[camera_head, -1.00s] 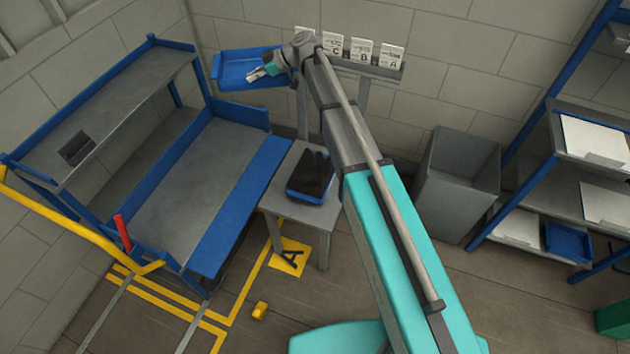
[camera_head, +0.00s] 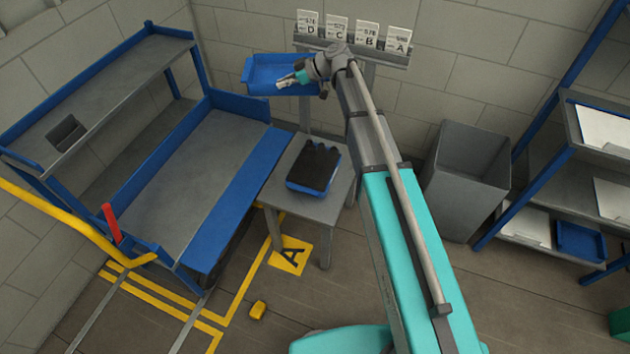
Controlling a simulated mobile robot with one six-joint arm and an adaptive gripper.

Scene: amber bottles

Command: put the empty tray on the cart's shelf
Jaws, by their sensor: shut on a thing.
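My gripper (camera_head: 287,82) is shut on the rim of an empty blue tray (camera_head: 263,72), held in the air near the back wall. The tray's inside looks bare from here; the gripper and wrist cover part of its right side. The cart (camera_head: 172,188) stands at the left, with a grey lower deck, blue edges and a raised upper shelf (camera_head: 105,82). The tray is right of the upper shelf and clear of the cart in the picture. A small dark square (camera_head: 66,133) shows on the upper shelf; the rest of its surface is bare.
A small grey table (camera_head: 322,205) right of the cart bears a blue tray with dark bottles (camera_head: 316,167). Lettered cards (camera_head: 365,37) stand on a wall ledge behind my arm. A grey bin (camera_head: 466,182) and a rack (camera_head: 560,190) are at the right. A yellow rail (camera_head: 62,228) borders the cart.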

